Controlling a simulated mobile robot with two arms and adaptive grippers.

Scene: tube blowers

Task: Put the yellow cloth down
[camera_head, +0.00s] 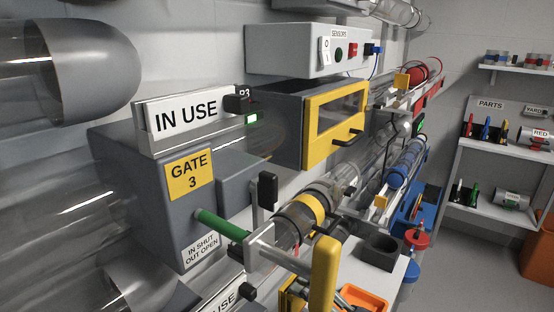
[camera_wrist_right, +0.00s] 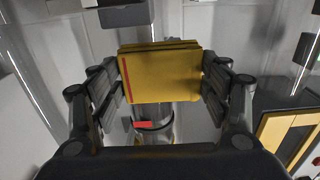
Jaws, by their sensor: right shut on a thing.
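The yellow cloth (camera_wrist_right: 150,82) is a folded, flat-faced pad with a red stripe along its left side in the right wrist view. My right gripper (camera_wrist_right: 166,72) is shut on it, with one dark finger at each side edge. The cloth is held in front of a clear tube with a dark band and a red tag (camera_wrist_right: 144,124). I cannot make out the right gripper or the cloth for certain in the head view. My left gripper is in neither view.
Clear tubes and a grey GATE 3 box (camera_head: 228,180) with a green handle (camera_head: 222,225) fill the left. A yellow-framed door (camera_head: 336,115) is in the middle. A yellow lever (camera_head: 324,272) stands in front.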

